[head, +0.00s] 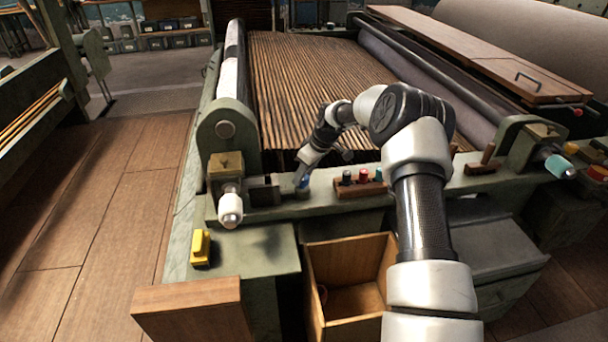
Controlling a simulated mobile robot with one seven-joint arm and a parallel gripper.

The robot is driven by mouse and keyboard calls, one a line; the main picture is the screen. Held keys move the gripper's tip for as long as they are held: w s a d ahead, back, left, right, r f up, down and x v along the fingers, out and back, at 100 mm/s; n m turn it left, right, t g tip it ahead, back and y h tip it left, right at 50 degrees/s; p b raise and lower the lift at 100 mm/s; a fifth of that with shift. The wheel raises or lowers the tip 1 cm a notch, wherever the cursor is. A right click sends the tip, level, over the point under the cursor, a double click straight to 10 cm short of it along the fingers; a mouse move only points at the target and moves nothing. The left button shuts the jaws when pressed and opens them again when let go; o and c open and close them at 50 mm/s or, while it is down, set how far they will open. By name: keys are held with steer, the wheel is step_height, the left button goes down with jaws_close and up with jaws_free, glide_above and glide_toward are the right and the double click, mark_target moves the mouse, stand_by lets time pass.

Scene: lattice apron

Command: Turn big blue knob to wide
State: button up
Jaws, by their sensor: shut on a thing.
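The big blue knob (304,181) sits on the green front rail (333,188) of the slatted machine, left of the wooden block of small buttons. Only a small patch of blue shows. My gripper (302,183) reaches down over the knob from above and is shut on it. The fingers are small in this view and cover most of the knob. Its pointer and any setting marks, such as wide, are too small or hidden to read.
A wooden block with green, red and dark buttons (361,180) stands just right of the knob. A white-capped roller end (231,205) is to the left. A yellow block (201,247) lies on the green surface. An open wooden box (346,248) stands below the rail.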

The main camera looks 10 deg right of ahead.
steer(key=o, duration=1)
steer(key=shift+o, duration=0.2)
steer(key=p+v, duration=0.2)
steer(key=v, duration=1.5)
steer(key=shift+r, duration=0.2)
steer(key=shift+d, duration=0.1)
